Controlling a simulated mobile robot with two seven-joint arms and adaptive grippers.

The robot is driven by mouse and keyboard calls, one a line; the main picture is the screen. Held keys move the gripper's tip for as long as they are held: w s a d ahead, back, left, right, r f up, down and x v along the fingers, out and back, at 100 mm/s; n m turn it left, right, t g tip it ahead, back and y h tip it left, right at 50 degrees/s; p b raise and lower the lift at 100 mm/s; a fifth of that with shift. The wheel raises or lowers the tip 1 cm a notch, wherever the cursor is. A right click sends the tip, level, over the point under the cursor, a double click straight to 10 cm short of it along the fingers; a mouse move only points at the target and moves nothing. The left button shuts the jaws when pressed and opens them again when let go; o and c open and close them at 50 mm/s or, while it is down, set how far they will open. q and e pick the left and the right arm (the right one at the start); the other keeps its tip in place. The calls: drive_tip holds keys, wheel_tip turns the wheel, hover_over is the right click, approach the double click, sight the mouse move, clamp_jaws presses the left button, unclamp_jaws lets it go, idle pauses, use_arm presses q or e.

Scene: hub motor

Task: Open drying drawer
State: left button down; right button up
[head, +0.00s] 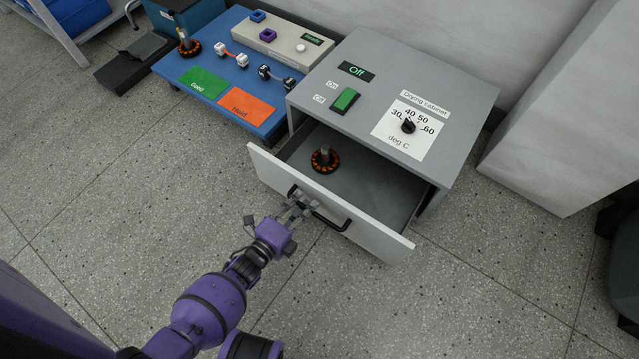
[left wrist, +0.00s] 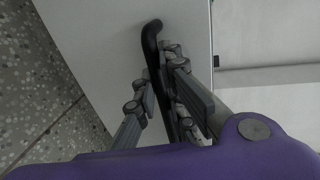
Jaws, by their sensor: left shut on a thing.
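The drying drawer (head: 385,228) is pulled well out of the grey drying cabinet (head: 455,95) in the head view. Its inside shows, with an orange and black hub motor part (head: 325,160) standing on the drawer floor, its shaft up. My left gripper (head: 296,207) is at the drawer's front, shut on the black handle (head: 332,220) near its left end. In the left wrist view the fingers sit on both sides of the handle (left wrist: 153,42), against the pale drawer front (left wrist: 100,45). My right gripper is not in view.
A blue table (head: 180,68) left of the cabinet holds a green mat (head: 204,82), an orange mat (head: 246,105), another motor part (head: 188,45) and a beige test box (head: 285,42). A pale block (head: 570,120) stands at the right.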

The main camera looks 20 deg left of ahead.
use_arm(q)
drive_tip(key=f+v, duration=0.2)
drive_tip(key=v, duration=1.1)
drive_tip(key=shift+s+f+p, duration=0.3)
drive_tip(key=shift+s+p, duration=0.05)
drive_tip(key=shift+s, duration=0.1)
drive_tip(key=shift+a, duration=0.2)
drive_tip(key=c, duration=1.8)
unclamp_jaws()
drive_tip(key=v, duration=1.2)
drive_tip(key=shift+s+f, duration=0.1)
drive_tip(key=shift+f, duration=0.1)
